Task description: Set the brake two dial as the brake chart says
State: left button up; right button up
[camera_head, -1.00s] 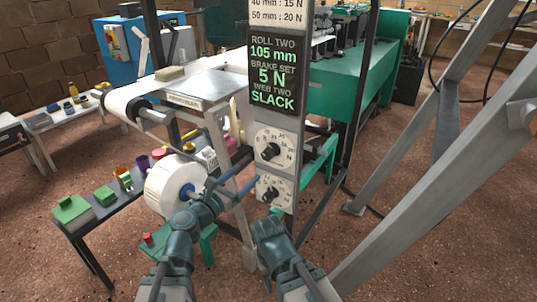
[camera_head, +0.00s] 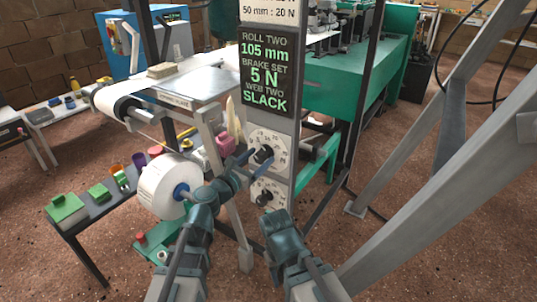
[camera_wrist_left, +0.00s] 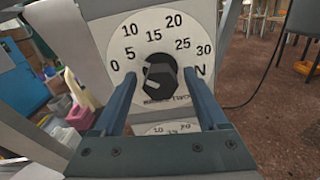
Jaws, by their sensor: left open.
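The upper dial (camera_head: 268,148) is a white plate with a black knob on the grey post; it also shows in the left wrist view (camera_wrist_left: 128,50), marked 0 to 30 N. Its knob (camera_wrist_left: 160,77) sits between the fingers of my open left gripper (camera_wrist_left: 160,92); contact is not clear. I cannot tell the knob's setting. The lower dial (camera_head: 272,190) is below it, partly covered by my arm in the head view. The chart (camera_head: 270,13) is cut off at the top; "50 mm : 20 N" shows. My right gripper (camera_head: 284,238) is low, below the lower dial; its fingers are not clear.
A dark display (camera_head: 266,72) reads roll two 105 mm, brake set 5 N, web two slack. A white roll (camera_head: 163,190) is left of my left arm. A slanted grey beam (camera_head: 430,215) stands at the right. A side table (camera_head: 85,222) holds small boxes and cups.

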pick_arm(q)
jog(key=shift+x, duration=0.8)
jog(key=shift+c, duration=0.2)
grip_shut()
jog(key=shift+m, duration=0.3)
jog(key=shift+s+d+m, duration=0.1)
jog(key=shift+m, duration=2.4)
